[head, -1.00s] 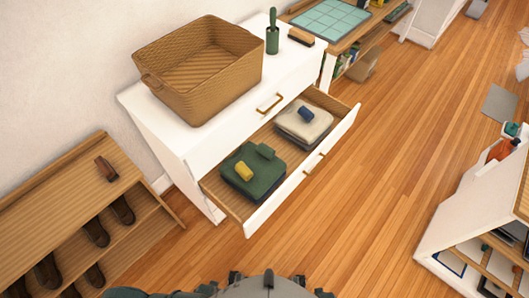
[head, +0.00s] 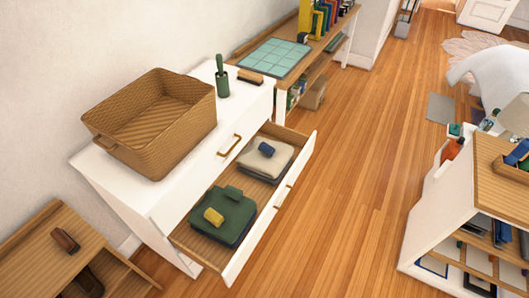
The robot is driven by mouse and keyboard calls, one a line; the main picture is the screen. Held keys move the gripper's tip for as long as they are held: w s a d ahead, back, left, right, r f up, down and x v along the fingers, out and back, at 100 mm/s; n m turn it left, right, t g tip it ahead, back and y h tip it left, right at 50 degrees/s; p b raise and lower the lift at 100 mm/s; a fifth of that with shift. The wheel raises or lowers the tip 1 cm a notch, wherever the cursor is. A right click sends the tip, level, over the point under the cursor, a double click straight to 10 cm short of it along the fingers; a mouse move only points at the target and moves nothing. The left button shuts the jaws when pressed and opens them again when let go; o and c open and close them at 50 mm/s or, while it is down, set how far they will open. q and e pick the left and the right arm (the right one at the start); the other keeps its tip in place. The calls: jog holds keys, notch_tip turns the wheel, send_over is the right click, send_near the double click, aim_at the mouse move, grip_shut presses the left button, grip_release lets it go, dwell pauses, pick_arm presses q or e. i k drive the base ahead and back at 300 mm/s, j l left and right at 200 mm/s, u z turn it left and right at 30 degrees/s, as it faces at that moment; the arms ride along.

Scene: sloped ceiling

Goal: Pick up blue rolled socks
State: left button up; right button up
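The blue rolled socks (head: 266,149) lie on top of a folded cream and grey stack (head: 264,166) in the far part of the open drawer (head: 259,221). A yellow roll (head: 214,216) and a green roll (head: 233,193) lie on a folded dark green stack (head: 222,228) in the near part of the same drawer. The drawer belongs to a white dresser (head: 172,208). Neither of my grippers shows in the head view.
A wicker basket (head: 178,143), a green brush in a holder (head: 222,80) and a wooden brush (head: 250,78) stand on the dresser. A shoe rack (head: 40,248) is at lower left, a shelf unit (head: 420,226) at right. Wooden floor (head: 350,190) between is clear.

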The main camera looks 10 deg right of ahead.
aim_at(263, 147)
jog(key=i+l+u, duration=0.1)
jog(key=l, duration=0.3)
jog(key=i+l, duration=0.2)
jog(key=l, duration=0.2)
jog(key=i+l+u, duration=0.15)
jog(key=l, duration=0.25)
